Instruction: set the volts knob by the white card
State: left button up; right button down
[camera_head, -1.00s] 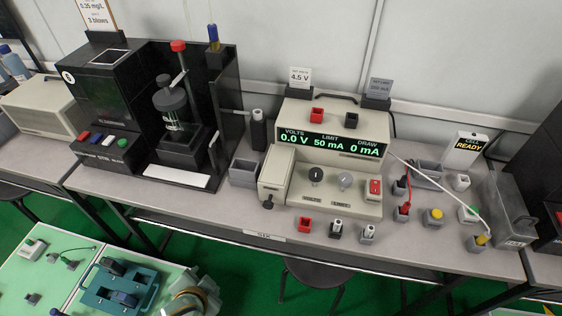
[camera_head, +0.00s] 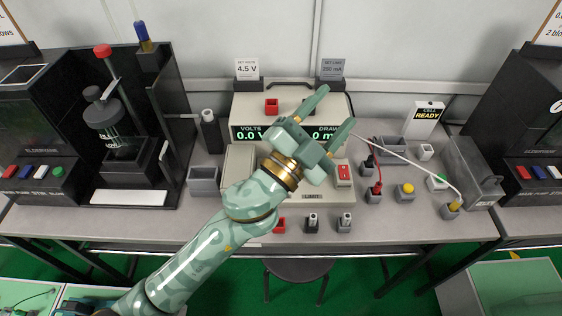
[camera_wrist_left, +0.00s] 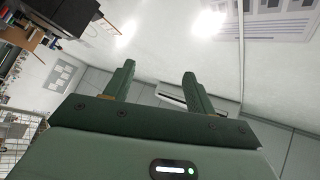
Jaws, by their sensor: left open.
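The white card (camera_head: 247,68) reads 4.5 V and stands behind the power supply (camera_head: 241,104). The volts display (camera_head: 250,134) on its front reads 0.0 V; the limit reading is covered. The volts knob is hidden behind my left arm and gripper in the head view. My left gripper (camera_head: 338,105) is open and empty, apparently raised in front of the supply, fingers pointing up and right. My right gripper is not in view.
A grey card (camera_head: 332,68) stands right of the white one. A red switch (camera_head: 344,172) is on the supply's right front. Red and white leads run to small blocks right of it, near a yellow button (camera_head: 405,189). A black tester (camera_head: 150,125) stands left.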

pick_arm(q)
jog(key=s+d+r+m+g+h, duration=0.35)
jog(key=d+m+g+h, duration=0.25)
jog(key=d+m+g, duration=0.25)
jog(key=s+d+f+m+g+y, duration=0.4)
jog(key=s+f+m+g+y, duration=0.2)
jog(key=m+g, duration=0.55)
jog(key=w+a+f+n+t+y, duration=0.2)
jog(key=w+a+f+y, duration=0.4)
jog(key=w+a+y, duration=0.55)
jog(key=w+a+r+n+t+y, duration=0.25)
jog(key=w+a+r+y, duration=0.2)
jog(key=a, duration=0.45)
jog(key=shift+g+h, duration=0.25)
jog(key=shift+h, duration=0.05)
notch_tip(320, 180, down, 16)
jog(key=b, duration=0.5)
jog(key=shift+f, duration=0.1)
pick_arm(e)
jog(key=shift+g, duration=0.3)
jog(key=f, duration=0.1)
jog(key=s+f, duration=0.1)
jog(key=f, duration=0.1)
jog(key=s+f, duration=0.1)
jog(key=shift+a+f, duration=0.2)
pick_arm(q)
jog(key=shift+d, duration=0.1)
